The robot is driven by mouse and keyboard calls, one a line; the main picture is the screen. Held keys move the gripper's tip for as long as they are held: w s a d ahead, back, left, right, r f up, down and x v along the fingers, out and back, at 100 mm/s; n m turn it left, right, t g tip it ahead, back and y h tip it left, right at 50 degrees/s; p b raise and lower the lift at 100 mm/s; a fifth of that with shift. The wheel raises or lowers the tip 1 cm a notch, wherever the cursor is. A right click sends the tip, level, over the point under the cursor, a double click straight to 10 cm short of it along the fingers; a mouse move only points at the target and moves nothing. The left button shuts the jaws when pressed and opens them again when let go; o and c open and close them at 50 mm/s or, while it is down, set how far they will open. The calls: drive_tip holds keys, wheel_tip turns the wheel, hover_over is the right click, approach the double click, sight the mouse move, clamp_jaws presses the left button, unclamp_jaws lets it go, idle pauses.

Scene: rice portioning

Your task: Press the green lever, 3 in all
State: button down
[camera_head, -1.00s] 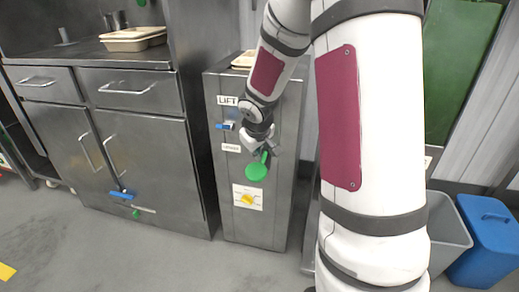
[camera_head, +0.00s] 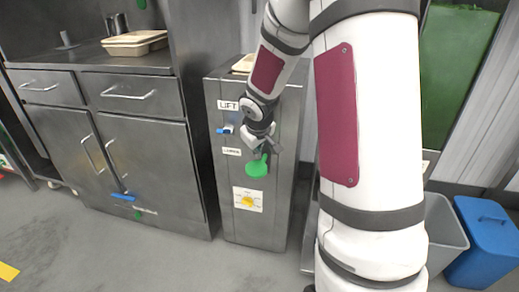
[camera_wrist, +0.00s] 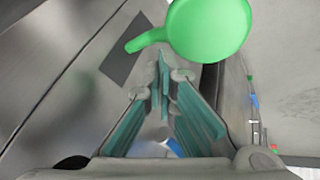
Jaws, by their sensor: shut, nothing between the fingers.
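The green lever (camera_head: 257,167) is a round green paddle with a short stem on the front of the steel cabinet (camera_head: 236,215). In the wrist view its green disc (camera_wrist: 210,28) fills the top, with the stem pointing left. My gripper (camera_head: 264,150) is shut and empty, just above the green paddle in the head view. In the wrist view the closed fingertips (camera_wrist: 162,62) lie just below the stem. I cannot tell whether they touch the lever.
A blue lever (camera_head: 225,130) sits by the LIFT label, upper left on the same cabinet. A yellow knob (camera_head: 247,201) is below the green lever. A steel counter (camera_head: 85,55) with trays stands left. A grey bin (camera_head: 443,238) and blue bin (camera_head: 487,243) stand right.

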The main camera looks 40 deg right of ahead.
drive_tip(key=shift+w+d+r+p, duration=0.1)
drive_tip(key=shift+d+r+p, duration=0.05)
drive_tip(key=shift+r+p, duration=0.45)
drive_tip(key=shift+w+d+r+p, duration=0.15)
drive_tip(key=shift+r+p, duration=0.4)
drive_tip(key=shift+w+d+r+p, duration=0.1)
drive_tip(key=shift+d+r+p, duration=0.05)
drive_tip(key=shift+r+p, duration=0.45)
drive_tip(key=r+p, duration=0.1)
drive_tip(key=d+r+p, duration=0.1)
drive_tip(key=r+p, duration=0.1)
drive_tip(key=w+r+p, duration=0.1)
drive_tip(key=p, duration=0.1)
drive_tip(key=shift+d+r, duration=0.15)
drive_tip(key=shift+r, duration=0.2)
drive_tip(key=shift+r+p, duration=0.1)
drive_tip(key=shift+p, duration=0.2)
idle(0.8)
drive_tip(key=r+n+y+p, duration=0.1)
drive_tip(key=p, duration=0.6)
drive_tip(key=r+n+t+y+p, duration=0.1)
drive_tip(key=n+p, duration=0.1)
drive_tip(key=p, duration=0.6)
drive_tip(key=r+n+t+y+p, duration=0.1)
drive_tip(key=n+y+p, duration=0.1)
drive_tip(key=p, duration=0.6)
drive_tip(key=shift+w+d+r, duration=0.1)
drive_tip(key=shift+d+r, duration=0.2)
drive_tip(key=shift+d, duration=0.1)
